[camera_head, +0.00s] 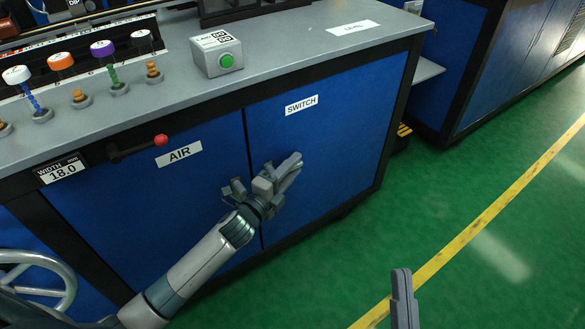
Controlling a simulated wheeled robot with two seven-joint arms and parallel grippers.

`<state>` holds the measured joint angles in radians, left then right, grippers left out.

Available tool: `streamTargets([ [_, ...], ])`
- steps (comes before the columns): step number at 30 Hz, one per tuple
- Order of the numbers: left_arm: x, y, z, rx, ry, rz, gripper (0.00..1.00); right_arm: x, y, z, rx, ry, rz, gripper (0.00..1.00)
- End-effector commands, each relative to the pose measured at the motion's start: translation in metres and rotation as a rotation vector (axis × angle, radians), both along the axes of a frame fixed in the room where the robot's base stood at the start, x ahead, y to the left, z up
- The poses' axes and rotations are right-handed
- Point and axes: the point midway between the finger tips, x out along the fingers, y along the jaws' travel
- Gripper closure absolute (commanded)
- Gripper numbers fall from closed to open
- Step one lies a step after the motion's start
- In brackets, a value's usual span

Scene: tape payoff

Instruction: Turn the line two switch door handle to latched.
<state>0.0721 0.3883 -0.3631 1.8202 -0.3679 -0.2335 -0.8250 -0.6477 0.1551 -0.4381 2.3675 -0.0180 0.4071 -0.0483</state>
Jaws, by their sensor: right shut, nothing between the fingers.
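The blue door labelled SWITCH (330,135) is the right of two doors under the grey bench and looks closed. My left gripper (266,175) is in front of this door, near its left edge, with its fingers spread apart. A light grey block shows between the fingers; I cannot tell if it is the door handle or part of my gripper. No handle shows clearly elsewhere on this door, so its angle cannot be read. My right gripper (402,297) is shut and empty at the bottom, over the green floor, away from the door.
The blue AIR door (150,205) is to the left, with a red-knobbed lever (160,141) above it. A box with a green button (217,54) and several coloured-top spindles stand on the bench (290,50). A grey handwheel (62,285) is at lower left. Green floor (480,170) is clear at right.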

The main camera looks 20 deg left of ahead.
Motion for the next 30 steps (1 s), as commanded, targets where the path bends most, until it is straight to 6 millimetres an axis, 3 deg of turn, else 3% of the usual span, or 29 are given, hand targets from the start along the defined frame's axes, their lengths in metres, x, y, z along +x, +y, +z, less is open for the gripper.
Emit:
streamTargets([
  [9,0.001,0.0,0.0,-0.001,0.001,0.0,0.69,-0.001,0.0,0.001,0.002,-0.006,0.0,1.0],
  [13,0.001,0.0,0.0,-0.001,0.001,0.0,1.0,-0.001,0.0,0.001,0.002,-0.005,0.0,1.0],
  [26,0.002,0.001,0.0,0.004,0.005,0.003,1.0,0.002,0.001,-0.002,-0.008,0.018,0.003,1.0],
  [30,0.002,0.001,0.0,0.01,0.012,0.003,1.0,0.011,0.001,-0.012,-0.032,0.084,0.001,1.0],
])
